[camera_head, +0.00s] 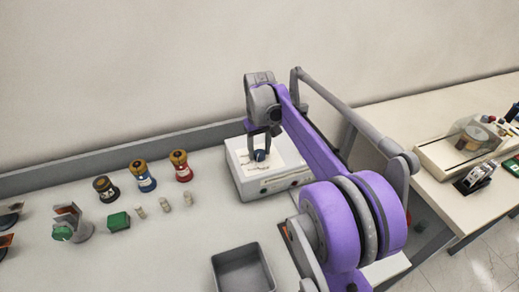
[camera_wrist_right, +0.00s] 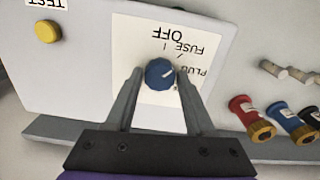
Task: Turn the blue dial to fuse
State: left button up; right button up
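The blue dial (camera_head: 260,155) is on the top of a white box (camera_head: 247,185) in the head view. In the right wrist view the dial (camera_wrist_right: 158,73) sits on a white panel with upside-down labels OFF, FUSE and PLUG. Its white mark points right and slightly up, toward the PLUG side. My right gripper (camera_wrist_right: 160,76) reaches down over the box, with one finger on each side of the dial. Narrow gaps seem to show between fingers and dial, so it looks open; contact is hard to judge. My left gripper is not in view.
A yellow button (camera_wrist_right: 47,32) labelled TEST is on the same box. Black, blue and red bushings (camera_head: 181,166), small pale cylinders (camera_head: 164,204) and a green block (camera_head: 118,221) stand to the left. A grey tray (camera_head: 243,270) is in front. Another table with devices (camera_head: 462,150) is right.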

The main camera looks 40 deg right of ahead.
aim_at(260, 152)
jog(key=shift+o, duration=1.4)
notch_tip(260, 152, up, 11)
jog(key=shift+p, duration=0.35)
jog(key=shift+f, duration=0.15)
